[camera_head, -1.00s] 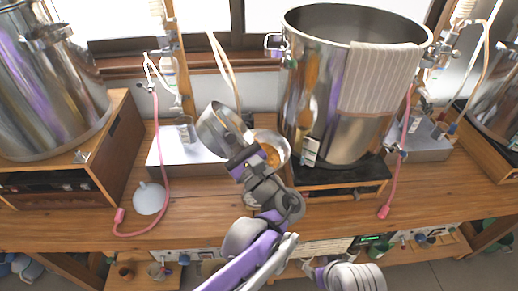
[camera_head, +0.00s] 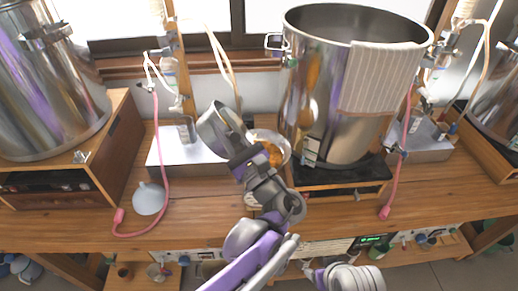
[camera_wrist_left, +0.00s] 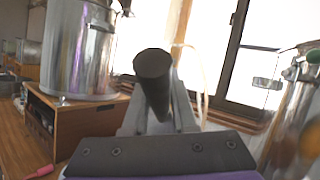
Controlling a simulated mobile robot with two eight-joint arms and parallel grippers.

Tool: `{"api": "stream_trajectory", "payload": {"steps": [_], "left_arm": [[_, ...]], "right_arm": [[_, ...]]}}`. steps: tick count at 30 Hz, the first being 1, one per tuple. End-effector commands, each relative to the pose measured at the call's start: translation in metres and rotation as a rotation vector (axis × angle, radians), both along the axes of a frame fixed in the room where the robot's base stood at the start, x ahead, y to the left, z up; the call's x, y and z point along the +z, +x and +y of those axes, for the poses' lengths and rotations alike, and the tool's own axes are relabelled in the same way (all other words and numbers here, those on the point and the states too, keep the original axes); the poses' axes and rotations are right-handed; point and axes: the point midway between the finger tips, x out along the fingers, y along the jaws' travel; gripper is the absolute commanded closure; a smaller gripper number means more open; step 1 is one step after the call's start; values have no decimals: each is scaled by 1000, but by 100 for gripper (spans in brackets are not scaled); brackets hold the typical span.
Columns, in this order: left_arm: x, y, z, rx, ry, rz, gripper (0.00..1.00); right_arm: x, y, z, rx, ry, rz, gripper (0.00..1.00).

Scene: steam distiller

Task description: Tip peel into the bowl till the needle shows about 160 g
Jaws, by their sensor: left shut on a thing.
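My left gripper (camera_head: 241,160) is shut on a metal scoop (camera_head: 214,128) and holds it tilted, left of and close to the bowl. In the left wrist view a dark round handle (camera_wrist_left: 153,68) stands between my fingers (camera_wrist_left: 160,118). The bowl (camera_head: 287,146) has orange peel (camera_head: 273,154) in it and sits left of the big steel pot. My gripper and the scoop partly cover the bowl. The inside of the scoop and the scale's needle cannot be made out.
The big steel pot (camera_head: 317,120) with a striped cloth (camera_head: 372,85) stands right of the bowl. Another steel vessel (camera_head: 45,90) stands on a wooden box at the left. The front bench strip (camera_head: 190,225) is mostly clear.

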Motion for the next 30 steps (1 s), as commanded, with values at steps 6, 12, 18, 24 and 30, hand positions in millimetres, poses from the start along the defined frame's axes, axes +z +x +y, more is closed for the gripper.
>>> {"api": "stream_trajectory", "payload": {"steps": [6,12,18,24,30], "left_arm": [[0,0,-2,1,16,4,100],[0,1,-3,0,27,5,100],[0,1,-5,0,39,9,100],[-1,2,-6,0,52,13,100],[-1,2,-8,0,64,16,100]], "right_arm": [[-2,0,0,0,0,1,31],[-2,0,0,0,0,1,31],[-4,-1,0,0,0,2,31],[-5,-1,0,0,0,2,31],[-6,-1,0,0,0,3,31]]}}
